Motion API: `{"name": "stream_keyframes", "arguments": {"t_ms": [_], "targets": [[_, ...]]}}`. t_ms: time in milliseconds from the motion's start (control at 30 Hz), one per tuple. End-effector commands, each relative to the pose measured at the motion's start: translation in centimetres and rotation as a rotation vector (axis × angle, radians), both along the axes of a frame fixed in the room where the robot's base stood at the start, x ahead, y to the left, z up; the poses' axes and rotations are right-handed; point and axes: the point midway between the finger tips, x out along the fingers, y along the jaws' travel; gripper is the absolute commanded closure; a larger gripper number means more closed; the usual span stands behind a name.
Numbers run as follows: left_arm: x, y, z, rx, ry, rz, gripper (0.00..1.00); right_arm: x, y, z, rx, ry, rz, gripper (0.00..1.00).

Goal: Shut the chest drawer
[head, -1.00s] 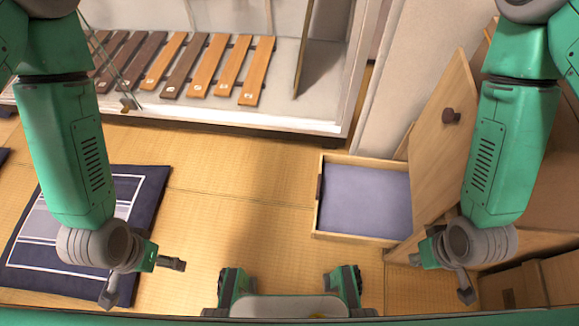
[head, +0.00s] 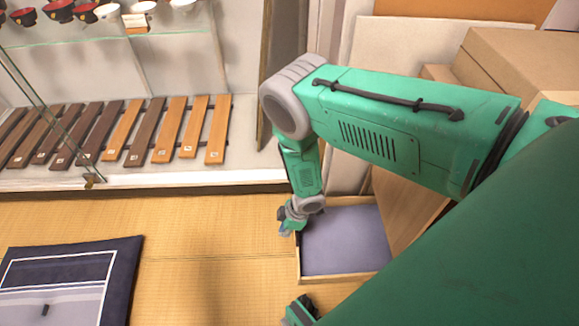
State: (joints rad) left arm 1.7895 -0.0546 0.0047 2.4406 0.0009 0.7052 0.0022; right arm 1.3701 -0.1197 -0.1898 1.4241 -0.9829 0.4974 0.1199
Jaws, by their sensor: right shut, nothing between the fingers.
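The chest drawer (head: 342,279) is pulled out, a pale wooden box with a flat lavender bottom and nothing visible in it. Its front is the left side in the head view. My right gripper (head: 283,229) is shut and empty, pointing down at the upper part of the drawer's front. I cannot tell whether it touches the front. My right forearm and wrist hide the drawer's upper left corner. Part of the wooden chest (head: 398,205) shows right of the drawer, mostly behind my right arm.
A glass display case (head: 240,150) with wooden slats and bowls stands along the back. A dark blue mat (head: 122,270) lies at the lower left. Cardboard-coloured boxes (head: 535,75) are stacked at the upper right. The tatami floor (head: 200,250) left of the drawer is clear.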

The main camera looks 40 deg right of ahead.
Motion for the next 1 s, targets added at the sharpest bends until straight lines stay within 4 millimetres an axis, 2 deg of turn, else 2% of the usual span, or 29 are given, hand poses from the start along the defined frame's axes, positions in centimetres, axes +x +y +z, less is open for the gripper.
{"name": "stream_keyframes", "arguments": {"t_ms": [33, 233, 300, 500, 1000], "targets": [[0.0, 0.0, -1.2, 0.0, 0.0, 0.0, 0.05, 0.1, 0.3, -1.8, 0.002, 0.0, -0.001, 1.0], [0.0, 0.0, -3.4, 0.0, 0.001, 0.0, 0.05, 0.8, 1.3, -5.8, 0.007, 0.0, -0.002, 1.0], [-0.1, 0.0, -3.2, 0.0, 0.001, 0.0, 0.05, 0.1, 0.0, -5.3, 0.005, 0.003, -0.005, 1.0], [0.0, 0.0, -3.3, 0.0, 0.0, 0.0, 0.05, -1.0, -1.7, -5.0, 0.004, 0.001, -0.004, 1.0], [-0.1, 0.0, -3.1, 0.0, 0.001, 0.0, 0.05, -1.7, -2.4, -4.9, 0.005, 0.003, -0.003, 1.0]]}}
